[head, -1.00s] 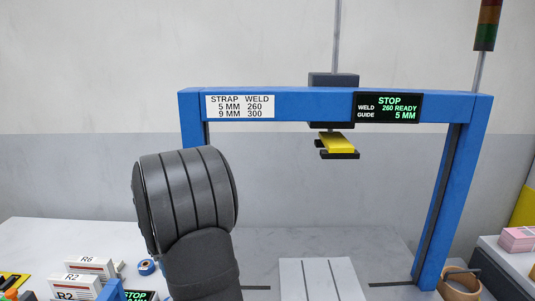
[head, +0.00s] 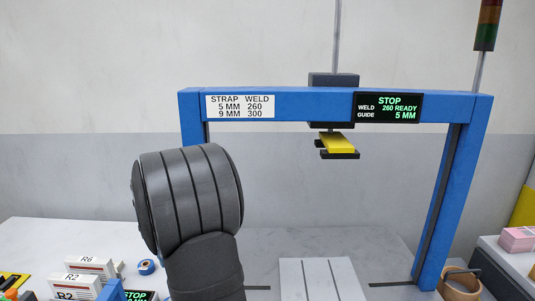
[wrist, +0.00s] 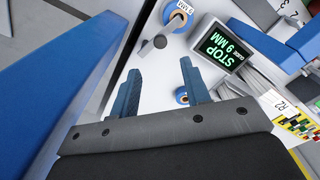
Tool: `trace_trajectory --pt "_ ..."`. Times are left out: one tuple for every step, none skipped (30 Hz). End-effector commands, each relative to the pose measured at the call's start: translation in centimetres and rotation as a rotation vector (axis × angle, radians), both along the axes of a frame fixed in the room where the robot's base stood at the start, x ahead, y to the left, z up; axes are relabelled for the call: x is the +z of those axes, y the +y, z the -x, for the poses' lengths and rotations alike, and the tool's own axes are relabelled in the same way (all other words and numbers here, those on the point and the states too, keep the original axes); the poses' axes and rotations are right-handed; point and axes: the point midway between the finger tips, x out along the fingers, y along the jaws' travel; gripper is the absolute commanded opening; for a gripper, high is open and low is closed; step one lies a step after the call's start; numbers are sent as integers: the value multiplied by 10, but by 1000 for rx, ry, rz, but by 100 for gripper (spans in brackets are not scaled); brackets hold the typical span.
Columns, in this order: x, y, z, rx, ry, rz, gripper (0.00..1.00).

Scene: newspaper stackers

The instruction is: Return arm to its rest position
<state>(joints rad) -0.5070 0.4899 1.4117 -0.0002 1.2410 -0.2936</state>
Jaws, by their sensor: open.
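My gripper (wrist: 160,90) shows in the wrist view as two blue fingers standing well apart with nothing between them. It is above a white work surface, close to a large blue bar at the left of that view. In the head view my dark grey arm stands at the lower left, in front of the blue strapping frame (head: 300,103). The gripper's fingers are not visible in the head view. A label on the frame lists strap and weld values. Its display (head: 388,107) reads STOP, WELD 260 READY, GUIDE 5 MM.
A tilted display (wrist: 218,49) reading STOP, GUIDE 9 MM lies right of the fingers, by a 9 MM roll (wrist: 178,19). A yellow-topped head (head: 338,143) hangs under the beam.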

Motion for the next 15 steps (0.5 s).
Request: trace_trajectory --pt "-11 0 0 0 4 2 43" --pt "-18 0 0 0 4 2 43" --pt "-26 0 1 0 4 2 43" --pt "-31 0 1 0 3 1 43" --pt "-38 0 0 0 4 2 43" --pt "-46 0 1 0 4 2 43" --pt "-52 0 1 0 4 2 43" --pt "-58 0 0 0 3 1 43" --pt "-66 0 0 0 3 1 43" --pt "-72 0 0 0 3 1 43" --pt "-78 0 1 0 4 2 43" --pt "-86 0 1 0 3 1 43" --pt "-92 0 1 0 4 2 43" --pt "-98 0 1 0 3 1 43" --pt "-94 2 -1 -36 -2 -1 43"
